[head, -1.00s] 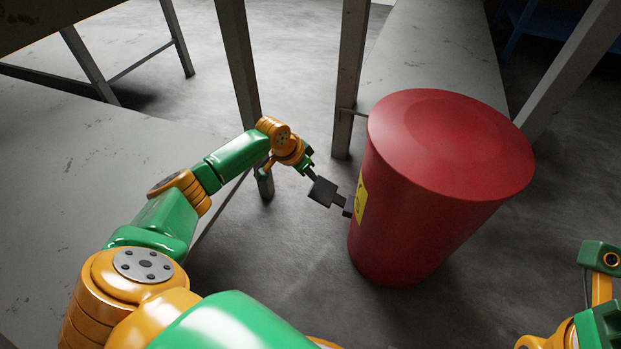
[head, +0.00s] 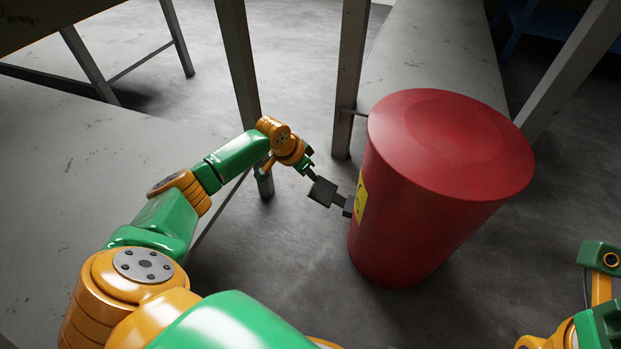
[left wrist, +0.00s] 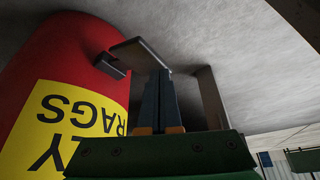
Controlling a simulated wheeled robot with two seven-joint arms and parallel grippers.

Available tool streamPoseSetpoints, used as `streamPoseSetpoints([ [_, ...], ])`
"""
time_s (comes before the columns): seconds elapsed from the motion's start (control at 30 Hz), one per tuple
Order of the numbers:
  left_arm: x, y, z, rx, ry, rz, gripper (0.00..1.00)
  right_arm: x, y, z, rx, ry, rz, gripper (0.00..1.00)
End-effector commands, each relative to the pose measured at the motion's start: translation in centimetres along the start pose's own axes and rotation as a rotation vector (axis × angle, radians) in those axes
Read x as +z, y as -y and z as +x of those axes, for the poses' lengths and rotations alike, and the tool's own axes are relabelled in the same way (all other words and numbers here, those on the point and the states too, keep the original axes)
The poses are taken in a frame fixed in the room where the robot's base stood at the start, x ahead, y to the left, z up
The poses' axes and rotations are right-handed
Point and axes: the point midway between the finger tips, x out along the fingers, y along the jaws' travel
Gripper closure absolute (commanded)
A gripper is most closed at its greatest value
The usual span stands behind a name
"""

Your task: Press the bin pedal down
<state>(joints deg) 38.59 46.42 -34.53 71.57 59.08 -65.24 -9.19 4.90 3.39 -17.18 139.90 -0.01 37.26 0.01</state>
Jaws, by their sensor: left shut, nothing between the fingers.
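The red bin (head: 430,220) stands upright on the floor in the head view, its round lid (head: 450,140) down. Its dark pedal (head: 322,192) is a flat plate on a short arm, sticking out left from the bin's lower side. My left gripper (head: 311,175) is shut and empty, its tips at the pedal's upper-left edge. In the left wrist view, the shut fingers (left wrist: 159,100) reach to the pedal plate (left wrist: 138,52); they touch it or nearly so, I cannot tell which. The bin, seen upside down, fills the left there.
A grey table (head: 70,170) lies to the left beside my left arm, with a steel leg (head: 240,80) behind the gripper. Another grey surface (head: 430,50) and a leg (head: 351,80) stand close behind the bin. The floor in front of the bin is clear.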

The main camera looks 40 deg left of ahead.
Motion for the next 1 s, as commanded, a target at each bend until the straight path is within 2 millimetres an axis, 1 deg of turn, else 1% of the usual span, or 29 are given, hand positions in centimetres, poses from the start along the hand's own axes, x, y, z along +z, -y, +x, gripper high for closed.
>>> streamPoseSetpoints([
  [0.27,0.0,0.0,0.1,0.0,0.0,0.0,1.0,0.0,-0.1,0.0,0.002,-0.003,-0.001,0.5],
  [1.0,1.1,0.0,2.2,0.001,0.001,0.0,1.0,0.0,0.1,-1.3,0.0,-0.001,0.0,0.5],
])
